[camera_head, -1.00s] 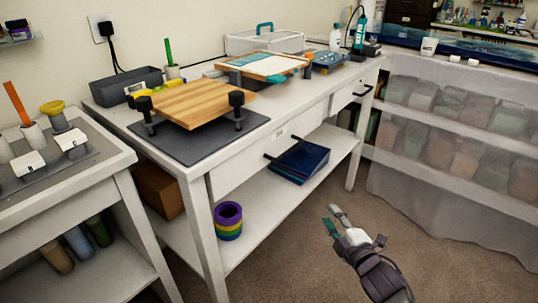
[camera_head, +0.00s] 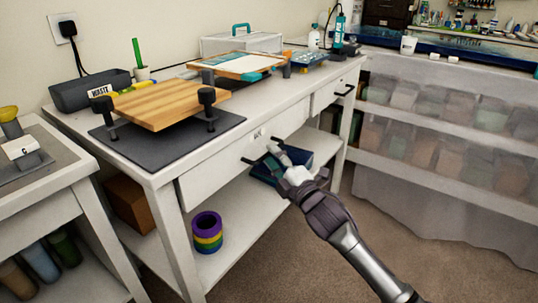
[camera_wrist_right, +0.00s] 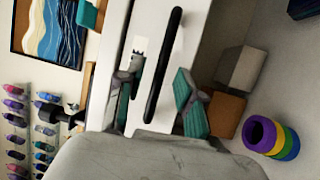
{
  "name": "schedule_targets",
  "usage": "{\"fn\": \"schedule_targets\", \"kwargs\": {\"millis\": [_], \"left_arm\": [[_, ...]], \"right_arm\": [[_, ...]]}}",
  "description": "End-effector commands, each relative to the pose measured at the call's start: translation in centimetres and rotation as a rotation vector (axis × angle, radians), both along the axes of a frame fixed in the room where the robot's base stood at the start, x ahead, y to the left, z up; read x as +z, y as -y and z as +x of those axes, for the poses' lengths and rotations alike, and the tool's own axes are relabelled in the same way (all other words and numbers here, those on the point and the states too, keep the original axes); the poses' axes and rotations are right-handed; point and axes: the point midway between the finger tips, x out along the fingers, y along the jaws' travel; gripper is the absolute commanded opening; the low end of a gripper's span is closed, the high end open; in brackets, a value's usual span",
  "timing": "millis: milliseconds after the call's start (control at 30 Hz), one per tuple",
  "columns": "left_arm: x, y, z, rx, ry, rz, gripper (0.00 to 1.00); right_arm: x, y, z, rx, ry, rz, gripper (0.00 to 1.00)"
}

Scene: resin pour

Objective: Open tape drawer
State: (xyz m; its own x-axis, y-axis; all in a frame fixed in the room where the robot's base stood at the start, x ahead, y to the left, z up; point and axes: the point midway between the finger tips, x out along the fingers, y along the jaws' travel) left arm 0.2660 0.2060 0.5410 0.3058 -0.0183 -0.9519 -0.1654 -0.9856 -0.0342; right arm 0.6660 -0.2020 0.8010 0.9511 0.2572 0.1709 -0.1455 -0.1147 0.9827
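The long white drawer (camera_head: 207,181) under the bench top looks shut, its front about flush with the bench. It has a small label (camera_head: 258,134), too small to read, and a black bar handle (camera_head: 247,160), partly hidden by my gripper. My right gripper (camera_head: 274,158) is at this handle. In the right wrist view, the black handle (camera_wrist_right: 168,50) runs between the two spread fingers of the gripper (camera_wrist_right: 156,86), which look open, one finger to each side. I cannot tell whether either finger touches it. My left gripper is not in view.
A second drawer with a black handle (camera_head: 344,91) is farther right. The lower shelf holds a dark blue stack (camera_head: 264,172), coloured tape rolls (camera_head: 207,232) and a brown box (camera_head: 130,202). A wooden board (camera_head: 168,103) on clamps stands on top. The floor in front is clear.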

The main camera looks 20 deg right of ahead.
Motion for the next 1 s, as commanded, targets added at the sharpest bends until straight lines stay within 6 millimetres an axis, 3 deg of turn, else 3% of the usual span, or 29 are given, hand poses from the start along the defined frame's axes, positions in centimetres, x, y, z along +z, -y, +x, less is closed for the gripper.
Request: {"fn": "schedule_targets", "kwargs": {"millis": [200, 533, 767, 1000], "left_arm": [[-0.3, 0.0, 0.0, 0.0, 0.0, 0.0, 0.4], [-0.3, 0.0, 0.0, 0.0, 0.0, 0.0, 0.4], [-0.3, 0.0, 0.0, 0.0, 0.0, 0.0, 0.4], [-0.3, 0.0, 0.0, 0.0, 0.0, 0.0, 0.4]], "right_arm": [[0.3, -0.5, 2.1, -0.001, 0.0, 0.001, 0.37], [0.4, -0.6, 2.3, 0.0, -0.001, 0.001, 0.37], [0.4, -0.6, 2.3, -0.001, -0.001, 0.001, 0.0], [0.3, -0.6, 2.3, -0.001, -0.001, 0.001, 0.0]]}}
